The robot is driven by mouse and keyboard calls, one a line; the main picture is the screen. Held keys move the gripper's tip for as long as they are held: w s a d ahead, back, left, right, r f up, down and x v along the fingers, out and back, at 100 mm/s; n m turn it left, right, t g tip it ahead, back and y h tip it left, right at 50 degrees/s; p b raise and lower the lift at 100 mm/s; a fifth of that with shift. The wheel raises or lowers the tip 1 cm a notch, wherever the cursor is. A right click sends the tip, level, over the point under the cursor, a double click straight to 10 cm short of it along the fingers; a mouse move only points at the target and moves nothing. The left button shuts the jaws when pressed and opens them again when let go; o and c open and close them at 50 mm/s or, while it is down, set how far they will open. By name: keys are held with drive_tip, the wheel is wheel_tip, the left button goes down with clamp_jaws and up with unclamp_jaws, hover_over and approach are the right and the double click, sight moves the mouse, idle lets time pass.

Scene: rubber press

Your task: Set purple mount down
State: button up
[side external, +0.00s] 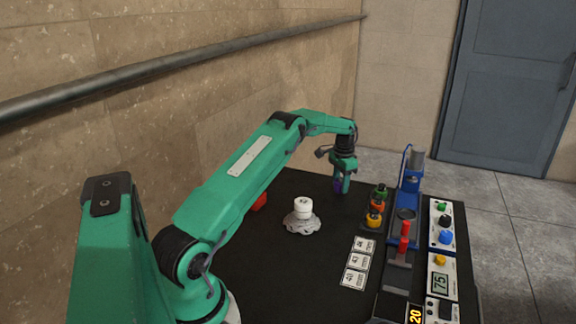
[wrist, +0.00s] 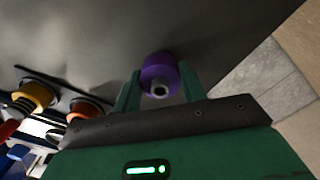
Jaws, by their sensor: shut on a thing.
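The purple mount (wrist: 158,72) is a short round piece with a grey metal stud at its centre, in the wrist view. My gripper (wrist: 155,85) has its two green fingers on either side of it and is shut on it. In the side external view my gripper (side external: 340,189) points down near the far edge of the black table, and the purple mount (side external: 338,185) shows only as a small patch between the fingers. The gap between the mount and the table is too small to judge.
Orange and yellow mounts (side external: 375,210) with a green one stand right of my gripper, beside a blue press (side external: 405,225). A white cylinder on a grey scalloped base (side external: 302,222), white cards (side external: 357,262) and a red object (side external: 259,202) are nearer. Black table (side external: 325,250) between is clear.

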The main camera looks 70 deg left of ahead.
drive_tip(key=shift+f, duration=0.15)
drive_tip(key=o, duration=1.1)
drive_tip(key=shift+c, duration=0.2)
wheel_tip(320, 180, up, 12)
drive_tip(key=shift+r, duration=0.2)
